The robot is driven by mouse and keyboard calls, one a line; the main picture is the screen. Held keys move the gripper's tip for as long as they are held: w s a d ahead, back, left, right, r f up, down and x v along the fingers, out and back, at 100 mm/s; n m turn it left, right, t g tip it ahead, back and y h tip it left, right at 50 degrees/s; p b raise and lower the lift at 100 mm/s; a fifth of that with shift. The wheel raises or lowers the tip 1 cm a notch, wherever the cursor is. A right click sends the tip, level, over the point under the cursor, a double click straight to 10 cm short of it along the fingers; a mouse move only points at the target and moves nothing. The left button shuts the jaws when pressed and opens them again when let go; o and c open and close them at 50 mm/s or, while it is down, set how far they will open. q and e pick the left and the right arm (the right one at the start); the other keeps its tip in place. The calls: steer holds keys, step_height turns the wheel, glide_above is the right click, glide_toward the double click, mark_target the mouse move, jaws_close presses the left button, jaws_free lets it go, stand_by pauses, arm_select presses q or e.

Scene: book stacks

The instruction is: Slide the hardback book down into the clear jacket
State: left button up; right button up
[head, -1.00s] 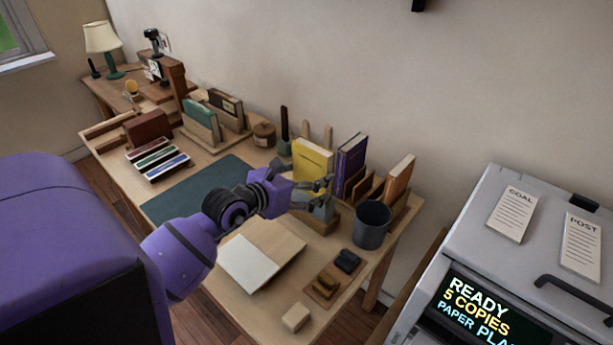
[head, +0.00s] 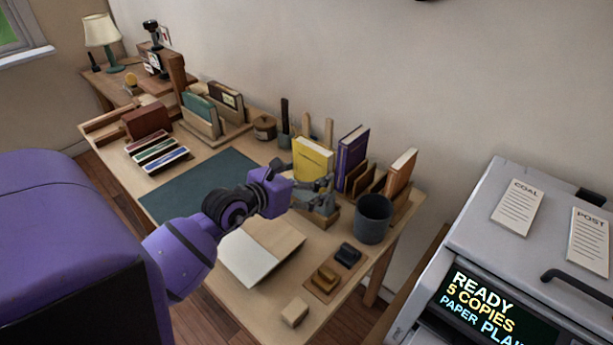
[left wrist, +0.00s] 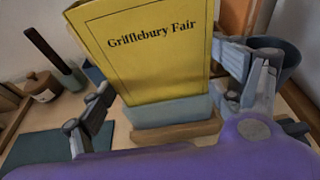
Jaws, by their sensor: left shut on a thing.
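The yellow hardback book (head: 313,157), titled "Grifflebury Fair", stands nearly upright toward the right end of the desk. In the left wrist view the book (left wrist: 155,60) fills the upper middle. My left gripper (head: 308,186) is shut on it, with one finger at each side edge (left wrist: 170,95). The clear, bluish jacket (left wrist: 165,112) stands around or directly behind the book's lower end, on a wooden block (left wrist: 178,133). The book's bottom edge is hard to make out, so I cannot tell how deep it sits. My right gripper is out of view.
A purple book (head: 351,150) stands just right, beside a wooden rack holding an orange-brown book (head: 400,172). A grey cup (head: 373,218) stands in front of them. An open book (head: 262,248) lies nearer. The green mat (head: 200,188) is clear. A grey machine (head: 500,260) stands at right.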

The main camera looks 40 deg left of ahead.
arm_select(q)
steer(key=o, duration=1.5)
steer(key=shift+f, duration=0.1)
steer(key=shift+o, duration=0.2)
steer(key=shift+s, duration=0.1)
steer(key=d+v, duration=0.1)
steer(key=v, duration=1)
steer(key=shift+s+a+r, duration=0.2)
steer(key=shift+s+a, duration=0.2)
steer(key=shift+a, duration=0.1)
